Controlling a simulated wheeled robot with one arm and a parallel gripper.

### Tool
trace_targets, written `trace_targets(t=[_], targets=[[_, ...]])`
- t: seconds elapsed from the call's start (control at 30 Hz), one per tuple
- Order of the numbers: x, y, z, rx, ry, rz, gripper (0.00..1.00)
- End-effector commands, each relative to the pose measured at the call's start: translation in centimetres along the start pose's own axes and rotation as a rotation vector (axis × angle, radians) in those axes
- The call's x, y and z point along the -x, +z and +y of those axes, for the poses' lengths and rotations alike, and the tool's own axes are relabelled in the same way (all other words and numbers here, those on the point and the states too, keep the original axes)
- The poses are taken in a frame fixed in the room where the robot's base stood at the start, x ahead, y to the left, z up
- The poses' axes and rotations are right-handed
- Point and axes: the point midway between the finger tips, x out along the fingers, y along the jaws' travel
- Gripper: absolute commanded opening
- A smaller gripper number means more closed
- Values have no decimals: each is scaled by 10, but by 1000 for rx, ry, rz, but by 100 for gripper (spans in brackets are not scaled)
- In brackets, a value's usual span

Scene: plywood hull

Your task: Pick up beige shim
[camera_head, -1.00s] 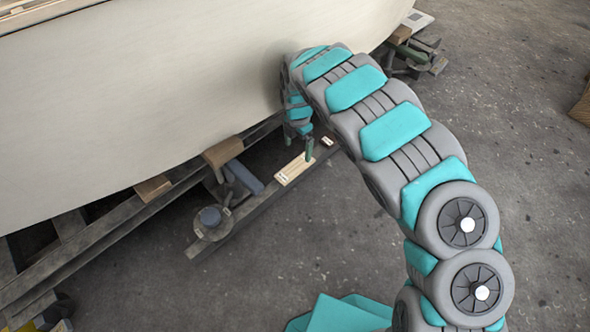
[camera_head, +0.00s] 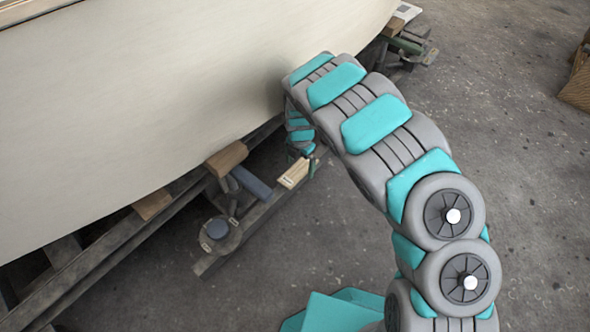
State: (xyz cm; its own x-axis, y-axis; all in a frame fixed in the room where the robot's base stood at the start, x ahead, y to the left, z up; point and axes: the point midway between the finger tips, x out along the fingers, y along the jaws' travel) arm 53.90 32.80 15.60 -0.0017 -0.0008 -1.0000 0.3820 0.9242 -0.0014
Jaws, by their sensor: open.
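The beige shim (camera_head: 292,176) is a small pale wooden piece lying on the long dark beam beside the hull. My gripper (camera_head: 301,160) hangs at the end of the arm, right at the shim's far end and low over it. It is open. Its fingers are small and dark here and cover the shim's far part. I cannot tell whether they touch the shim or stand around it.
The large cream hull (camera_head: 170,100) fills the upper left, close to my arm. Wooden blocks (camera_head: 227,159) and a round grey-blue object (camera_head: 218,229) sit along the supports. A woven brown object (camera_head: 577,80) stands at far right. The concrete floor between is clear.

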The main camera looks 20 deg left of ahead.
Motion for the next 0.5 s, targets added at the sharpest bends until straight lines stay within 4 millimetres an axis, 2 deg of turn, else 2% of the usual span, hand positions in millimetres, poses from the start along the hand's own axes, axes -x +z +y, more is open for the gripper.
trace_targets(t=[0.1,0.5], targets=[[1,0,0,0,1,0,99],[1,0,1,0,1,-1,54]])
